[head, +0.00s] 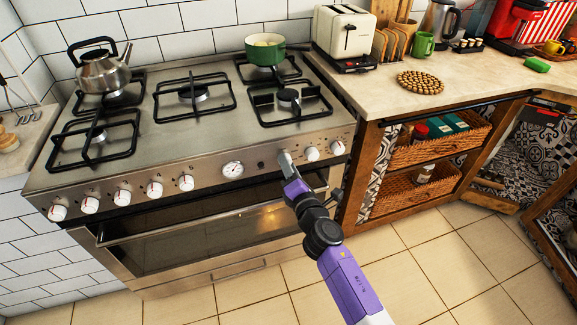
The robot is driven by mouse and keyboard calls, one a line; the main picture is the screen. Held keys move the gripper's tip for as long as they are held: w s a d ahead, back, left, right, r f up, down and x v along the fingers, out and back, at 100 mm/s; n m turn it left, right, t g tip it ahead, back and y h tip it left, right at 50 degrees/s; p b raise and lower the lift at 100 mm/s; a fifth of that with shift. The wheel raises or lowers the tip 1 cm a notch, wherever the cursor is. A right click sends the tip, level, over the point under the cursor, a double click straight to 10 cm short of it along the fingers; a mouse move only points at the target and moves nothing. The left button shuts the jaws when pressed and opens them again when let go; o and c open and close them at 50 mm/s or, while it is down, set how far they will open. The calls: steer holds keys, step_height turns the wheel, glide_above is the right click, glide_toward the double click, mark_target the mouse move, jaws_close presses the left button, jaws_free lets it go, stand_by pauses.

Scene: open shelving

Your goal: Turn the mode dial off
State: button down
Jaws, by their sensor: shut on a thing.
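The steel stove's front panel (208,172) carries a row of white dials with red marks. My gripper (285,158) is at the right part of this panel, just left of two white dials (312,153) and (338,147). It is shut on a dial there, which I take as the mode dial. The fingers hide that dial, so its pointer setting cannot be read. A round gauge (232,170) and a small dark button sit left of my gripper. Several more dials (122,197) run along the left. A warm glow shows in the oven door window (225,222).
The oven door handle (170,232) runs below the panel, close to my arm. A kettle (102,68) and a green pot (266,50) stand on the hob. Wicker basket shelves (425,188) are at the right. The tiled floor in front is clear.

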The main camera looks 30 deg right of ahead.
steer(key=c, duration=1)
jaws_free()
steer(key=shift+o, duration=0.2)
steer(key=v, duration=0.8)
steer(key=shift+w, duration=0.1)
